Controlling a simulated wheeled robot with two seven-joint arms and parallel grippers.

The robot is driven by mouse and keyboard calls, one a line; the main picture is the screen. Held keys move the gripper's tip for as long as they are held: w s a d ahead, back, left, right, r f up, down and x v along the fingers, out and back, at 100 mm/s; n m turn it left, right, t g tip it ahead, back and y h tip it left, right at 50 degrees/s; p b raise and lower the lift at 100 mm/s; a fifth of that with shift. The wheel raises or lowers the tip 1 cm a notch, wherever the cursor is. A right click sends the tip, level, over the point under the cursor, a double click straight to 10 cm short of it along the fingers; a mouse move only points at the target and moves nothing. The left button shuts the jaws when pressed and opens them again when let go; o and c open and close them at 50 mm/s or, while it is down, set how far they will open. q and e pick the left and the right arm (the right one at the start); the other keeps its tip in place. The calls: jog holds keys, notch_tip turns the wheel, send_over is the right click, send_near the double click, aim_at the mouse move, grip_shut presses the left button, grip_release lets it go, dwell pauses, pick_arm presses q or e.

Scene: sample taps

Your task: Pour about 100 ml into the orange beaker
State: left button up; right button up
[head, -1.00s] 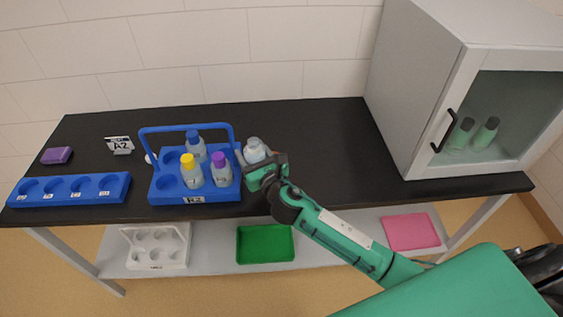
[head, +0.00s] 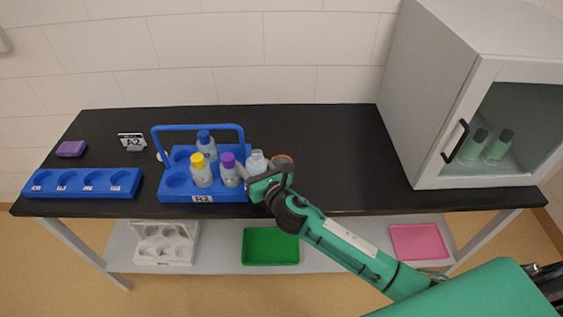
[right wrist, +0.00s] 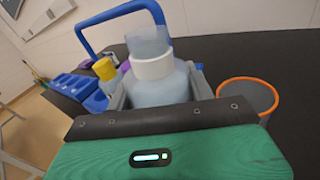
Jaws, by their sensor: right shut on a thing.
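My right gripper (head: 264,180) is shut on a pale, clear bottle (head: 256,162) with a white neck. The bottle is close to upright at the right end of the blue carrier. In the right wrist view the bottle (right wrist: 158,88) fills the space between the fingers (right wrist: 160,90), and its top looks clear. The orange beaker (right wrist: 254,97), grey with an orange rim, stands on the table just right of the bottle. In the head view only part of the beaker (head: 284,160) shows behind the gripper. Its inside is hard to see. My left gripper is out of view.
The blue carrier (head: 203,198) with a tall handle holds bottles with yellow, purple and blue caps. A blue holder (head: 80,190), purple block (head: 71,148) and A2 sign (head: 131,141) are to the left. A glass-door cabinet (head: 440,130) stands right. The table between beaker and cabinet is clear.

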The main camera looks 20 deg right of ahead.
jog(key=shift+d+r+m, duration=0.1)
jog(key=shift+r+m, duration=0.05)
jog(key=shift+m, duration=0.15)
jog(key=shift+w+d+f, duration=0.1)
jog(key=shift+f, duration=0.25)
jog(key=shift+w+d+f+m+g+b, duration=0.15)
jog(key=shift+d+f+m+g+b, duration=0.15)
jog(key=shift+f+m+b, duration=0.35)
jog(key=shift+r+m+p, duration=0.25)
jog(key=shift+m+p, duration=0.15)
jog(key=shift+m, duration=0.05)
jog(key=shift+w+d+m, duration=0.15)
jog(key=shift+d+m, duration=0.1)
jog(key=shift+m, duration=0.15)
jog(key=shift+w+d+r+m+g+y+p, duration=0.3)
jog(key=shift+d+r+m+g+p, duration=0.1)
jog(key=shift+r+m+p, duration=0.35)
jog(key=shift+s+f+m, duration=0.1)
jog(key=shift+f+m, duration=0.2)
jog(key=shift+m, duration=0.05)
jog(key=shift+f+m, duration=0.1)
jog(key=shift+m, duration=0.4)
